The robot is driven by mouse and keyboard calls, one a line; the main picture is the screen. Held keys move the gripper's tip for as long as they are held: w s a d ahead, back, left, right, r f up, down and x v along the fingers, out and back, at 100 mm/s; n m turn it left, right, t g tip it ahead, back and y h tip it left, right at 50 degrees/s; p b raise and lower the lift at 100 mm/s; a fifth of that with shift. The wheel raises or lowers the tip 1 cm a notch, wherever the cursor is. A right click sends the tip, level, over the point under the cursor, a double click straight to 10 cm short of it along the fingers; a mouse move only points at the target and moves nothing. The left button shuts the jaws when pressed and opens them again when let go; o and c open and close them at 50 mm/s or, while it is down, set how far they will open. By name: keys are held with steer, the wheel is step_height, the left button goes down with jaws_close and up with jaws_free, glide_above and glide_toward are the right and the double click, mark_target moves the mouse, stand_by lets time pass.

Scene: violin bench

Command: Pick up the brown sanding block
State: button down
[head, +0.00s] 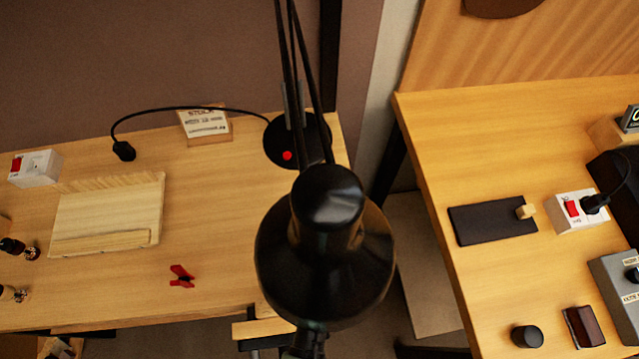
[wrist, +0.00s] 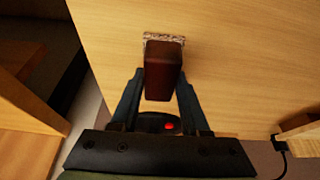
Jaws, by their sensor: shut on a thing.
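The brown sanding block (wrist: 163,78) is between the two fingers of my gripper (wrist: 161,75) in the wrist view. My gripper is shut on it, one finger against each side. A speckled grey edge shows at the block's far end. Bare wooden bench top lies beyond the block; I cannot tell whether the block touches it. In the head view I make out neither my gripper nor this block; the black lamp shade (head: 325,265) covers the middle of that picture.
The lamp's round base (head: 310,150) stands at the left bench's back right, with a red button. The left bench (head: 215,220) also holds a pale board (head: 108,210) and a red clip (head: 181,276). A gap separates it from the right bench (head: 425,150), which holds a dark brown item (head: 583,326).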

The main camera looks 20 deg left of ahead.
steer(key=shift+r, duration=0.5)
step_height(320, 180, up, 2)
steer(key=shift+s+d+r, duration=0.1)
steer(key=s+d+b, duration=0.2)
steer(key=s+d, duration=0.8)
steer(key=s, duration=0.4)
steer(key=shift+d, duration=0.4)
